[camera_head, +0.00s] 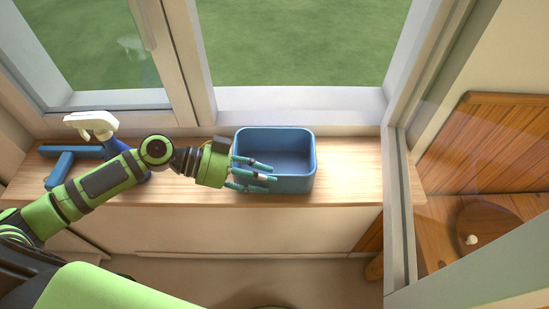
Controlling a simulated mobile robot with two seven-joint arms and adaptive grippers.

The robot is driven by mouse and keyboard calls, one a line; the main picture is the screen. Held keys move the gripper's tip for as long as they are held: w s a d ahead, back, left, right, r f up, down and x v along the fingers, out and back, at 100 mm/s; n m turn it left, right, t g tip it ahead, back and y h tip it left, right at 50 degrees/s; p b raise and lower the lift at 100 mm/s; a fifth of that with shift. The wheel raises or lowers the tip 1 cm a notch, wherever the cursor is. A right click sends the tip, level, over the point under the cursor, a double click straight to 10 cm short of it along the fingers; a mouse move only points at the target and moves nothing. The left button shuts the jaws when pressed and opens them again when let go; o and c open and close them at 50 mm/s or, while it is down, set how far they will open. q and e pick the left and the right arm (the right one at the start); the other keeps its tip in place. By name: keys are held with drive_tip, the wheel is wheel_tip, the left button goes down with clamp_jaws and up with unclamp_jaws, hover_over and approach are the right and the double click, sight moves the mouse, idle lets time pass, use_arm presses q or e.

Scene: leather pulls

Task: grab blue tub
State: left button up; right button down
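The blue tub (305,180) is an open, empty-looking box with rounded corners. It stands upright on the wooden sill top, below the window. My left gripper (268,178) reaches in from the left and lies across the tub's left front part. Its teal fingers are spread apart, with gaps between them, and look open. They hide part of the tub's left wall and front rim. I cannot tell whether they touch it. My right gripper is not in view.
A white-headed spray bottle (91,123) and a blue T-shaped tool (62,167) are on the sill top (350,172) at the left, partly behind my arm. A window frame post (399,200) rises on the right. The sill right of the tub is clear.

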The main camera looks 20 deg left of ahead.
use_arm(q)
drive_tip(key=shift+c, duration=0.4)
drive_tip(key=shift+a, duration=0.1)
clamp_jaws()
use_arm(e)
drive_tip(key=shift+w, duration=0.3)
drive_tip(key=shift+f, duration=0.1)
